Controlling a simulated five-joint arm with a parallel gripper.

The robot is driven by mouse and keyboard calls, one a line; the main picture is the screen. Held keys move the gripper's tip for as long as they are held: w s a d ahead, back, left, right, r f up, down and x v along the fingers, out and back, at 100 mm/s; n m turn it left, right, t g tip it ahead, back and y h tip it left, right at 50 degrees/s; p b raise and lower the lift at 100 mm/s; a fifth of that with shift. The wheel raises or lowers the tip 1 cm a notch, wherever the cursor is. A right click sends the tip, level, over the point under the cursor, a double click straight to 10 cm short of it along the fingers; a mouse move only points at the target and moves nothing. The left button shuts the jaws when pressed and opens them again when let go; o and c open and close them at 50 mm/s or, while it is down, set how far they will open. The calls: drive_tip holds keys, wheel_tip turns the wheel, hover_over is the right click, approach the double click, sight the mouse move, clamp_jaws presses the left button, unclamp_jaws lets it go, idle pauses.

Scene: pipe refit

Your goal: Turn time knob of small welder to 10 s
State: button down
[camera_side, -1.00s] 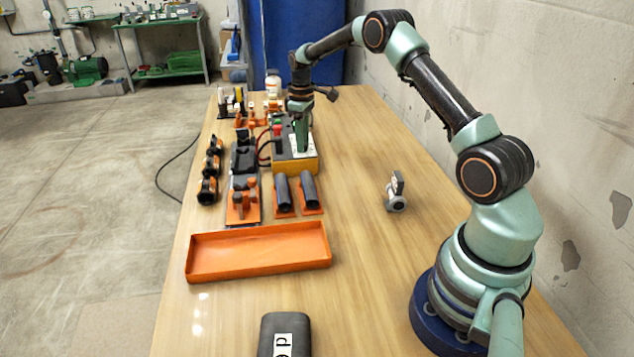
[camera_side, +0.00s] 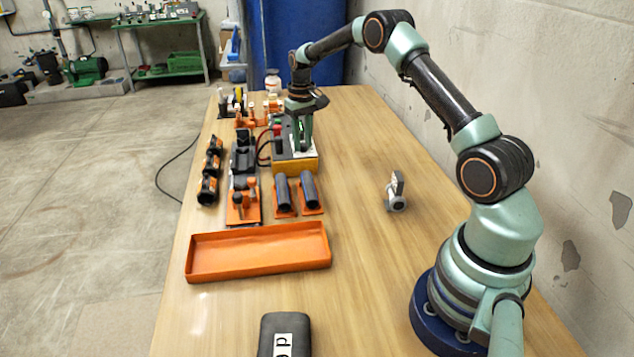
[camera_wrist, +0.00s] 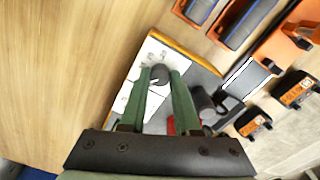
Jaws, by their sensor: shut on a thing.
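The small welder (camera_side: 295,164) is a box with a yellow base and a dark and white top, standing toward the far part of the table. My gripper (camera_side: 302,150) points down over its top. In the wrist view, the green fingers of my gripper (camera_wrist: 168,80) are closed on the sides of a dark round time knob (camera_wrist: 159,73). The knob sits on the welder's white panel (camera_wrist: 150,55), which has small dial marks around it. The marks are too small to read, so I cannot tell the setting. In the side view my fingers hide the knob.
An orange tray (camera_side: 258,268) lies nearer on the table. Two dark pipes on orange holders (camera_side: 297,211) stand just before the welder. Black fittings (camera_side: 208,190) line the left edge. A grey valve-like part (camera_side: 396,203) lies right, with clear table around it.

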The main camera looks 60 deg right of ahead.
sight(303, 143)
drive_tip(key=shift+r, duration=0.1)
idle(0.3)
drive_tip(key=c, duration=0.6)
unclamp_jaws()
drive_tip(key=shift+c, duration=0.2)
wheel_tip(303, 143, up, 12)
